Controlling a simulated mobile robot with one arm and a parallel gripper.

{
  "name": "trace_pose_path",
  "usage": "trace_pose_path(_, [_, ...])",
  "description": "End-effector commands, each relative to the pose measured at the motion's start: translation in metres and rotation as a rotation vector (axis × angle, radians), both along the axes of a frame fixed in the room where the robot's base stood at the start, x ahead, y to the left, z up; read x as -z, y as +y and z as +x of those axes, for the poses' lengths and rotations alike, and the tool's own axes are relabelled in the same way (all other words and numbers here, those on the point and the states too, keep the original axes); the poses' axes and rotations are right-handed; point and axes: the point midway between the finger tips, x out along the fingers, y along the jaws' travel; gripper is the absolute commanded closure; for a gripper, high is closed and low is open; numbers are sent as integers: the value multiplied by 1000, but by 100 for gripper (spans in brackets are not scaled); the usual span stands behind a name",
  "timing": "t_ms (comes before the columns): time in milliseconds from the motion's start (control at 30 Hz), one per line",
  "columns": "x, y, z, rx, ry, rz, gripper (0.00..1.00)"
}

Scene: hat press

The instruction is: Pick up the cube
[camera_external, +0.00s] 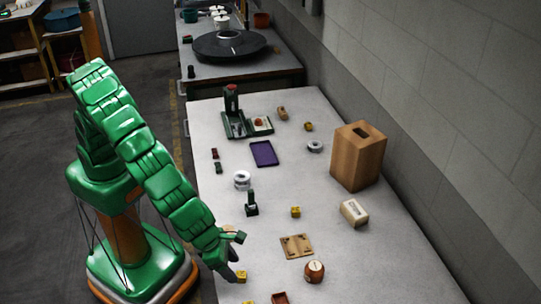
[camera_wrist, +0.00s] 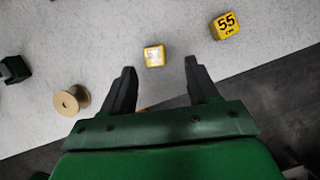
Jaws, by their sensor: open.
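Several small yellow cubes are in view, and I cannot tell which one the task means. In the wrist view one yellow cube (camera_wrist: 154,56) with a pale worn face sits on the table just beyond the fingertips, roughly between their lines. A second yellow cube (camera_wrist: 226,26), marked "55", lies to the upper right. In the external view a yellow cube (camera_external: 242,276) lies close by my gripper (camera_external: 238,255), near the table's left edge. Another yellow cube (camera_external: 295,211) lies mid-table, and one (camera_external: 308,126) farther back. My gripper (camera_wrist: 159,67) is open and empty, its fingers apart.
A spool (camera_wrist: 71,100) and a dark green object (camera_wrist: 14,69) lie left in the wrist view. On the table (camera_external: 340,260) are a hinged brown plate (camera_external: 296,246), a small barrel (camera_external: 314,271), a dark stamp (camera_external: 251,205) and a cardboard box (camera_external: 358,156) near the wall.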

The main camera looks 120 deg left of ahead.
Motion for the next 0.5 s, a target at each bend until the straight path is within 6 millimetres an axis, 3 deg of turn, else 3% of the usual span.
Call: trace_pose_path(500, [45,16,12,-1,-2,-1,40])
